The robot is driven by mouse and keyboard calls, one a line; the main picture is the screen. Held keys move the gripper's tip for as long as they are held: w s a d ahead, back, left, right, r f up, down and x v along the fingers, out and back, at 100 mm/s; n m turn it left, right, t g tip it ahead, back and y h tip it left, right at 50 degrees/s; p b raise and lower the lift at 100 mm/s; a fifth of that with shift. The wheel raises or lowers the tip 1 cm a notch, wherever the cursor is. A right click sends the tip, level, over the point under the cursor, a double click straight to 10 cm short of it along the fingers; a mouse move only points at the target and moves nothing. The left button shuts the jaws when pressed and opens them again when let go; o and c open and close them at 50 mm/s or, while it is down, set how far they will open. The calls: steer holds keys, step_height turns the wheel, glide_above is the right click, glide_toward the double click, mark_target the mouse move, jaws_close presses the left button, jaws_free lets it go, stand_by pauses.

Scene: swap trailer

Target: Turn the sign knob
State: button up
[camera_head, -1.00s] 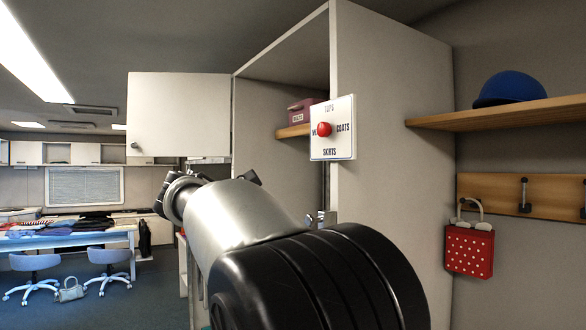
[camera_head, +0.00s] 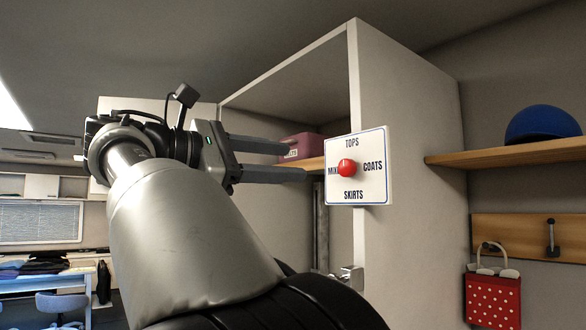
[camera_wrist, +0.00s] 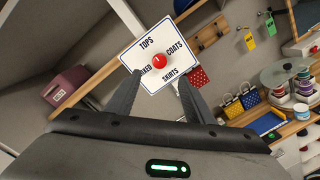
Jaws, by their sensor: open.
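The sign (camera_head: 374,190) is a white square plate with a blue border on the front edge of the tall cabinet. It reads TOPS, COATS, SKIRTS and a partly hidden word at left. The round red sign knob (camera_head: 347,168) sits at its middle, and a white mark on it shows in the wrist view (camera_wrist: 159,61). My gripper (camera_head: 300,161) is open and empty, to the left of the knob, its fingers pointing toward the sign. In the wrist view the knob lies ahead, between and beyond the two fingertips, with no contact visible.
The cabinet (camera_head: 408,150) is open at left, with a dark pink box (camera_head: 300,145) on its shelf. A metal latch (camera_head: 349,277) is below the sign. At right are a wooden shelf (camera_head: 500,152) with a blue cap (camera_head: 541,124) and a red dotted bag (camera_head: 493,299).

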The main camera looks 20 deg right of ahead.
mark_target(344, 167)
steer(key=x, duration=1.3)
steer(key=shift+w+d+f+p, duration=0.15)
steer(key=shift+d+p, duration=0.1)
steer(key=shift+p, duration=0.15)
steer(key=shift+c, duration=0.3)
steer(key=c, duration=1)
